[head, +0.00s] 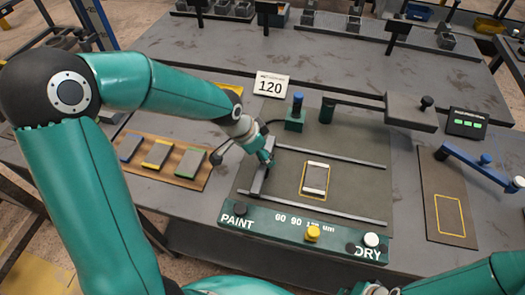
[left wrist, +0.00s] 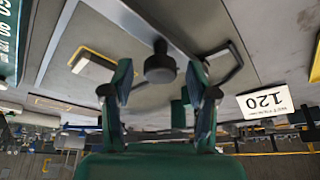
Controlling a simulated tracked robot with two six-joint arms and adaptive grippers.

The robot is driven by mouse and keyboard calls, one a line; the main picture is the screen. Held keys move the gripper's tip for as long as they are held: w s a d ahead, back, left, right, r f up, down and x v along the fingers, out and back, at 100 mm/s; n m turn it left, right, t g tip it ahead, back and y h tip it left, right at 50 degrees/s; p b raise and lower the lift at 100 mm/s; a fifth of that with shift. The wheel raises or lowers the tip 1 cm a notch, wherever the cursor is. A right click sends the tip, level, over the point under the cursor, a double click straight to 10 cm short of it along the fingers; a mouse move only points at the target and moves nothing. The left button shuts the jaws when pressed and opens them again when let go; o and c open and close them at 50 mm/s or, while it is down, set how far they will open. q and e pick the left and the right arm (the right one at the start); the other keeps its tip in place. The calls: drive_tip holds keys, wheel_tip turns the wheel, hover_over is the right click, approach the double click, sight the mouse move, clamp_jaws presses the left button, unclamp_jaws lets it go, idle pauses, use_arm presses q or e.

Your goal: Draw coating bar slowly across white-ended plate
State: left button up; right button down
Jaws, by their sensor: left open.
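The grey coating bar (head: 259,184) stands left of the plate, between the two rails, and is apart from the plate. My left gripper (head: 268,160) is at the bar, partly hiding it. In the left wrist view my left gripper (left wrist: 160,78) has its fingers apart, with a black knob (left wrist: 160,62) between them. I cannot tell whether they touch it. My right gripper is not in view.
A card reading 120 (head: 271,86) stands behind the bed. A front panel (head: 270,224) carries coloured buttons. A brown board (head: 187,158) with blue, yellow and green edged blocks lies left. A grey block on an arm (head: 411,110) and a blue lever (head: 470,165) stand right.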

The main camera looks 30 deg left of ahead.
use_arm(q)
clamp_jaws()
drive_tip(key=shift+d, duration=0.1)
idle(0.3)
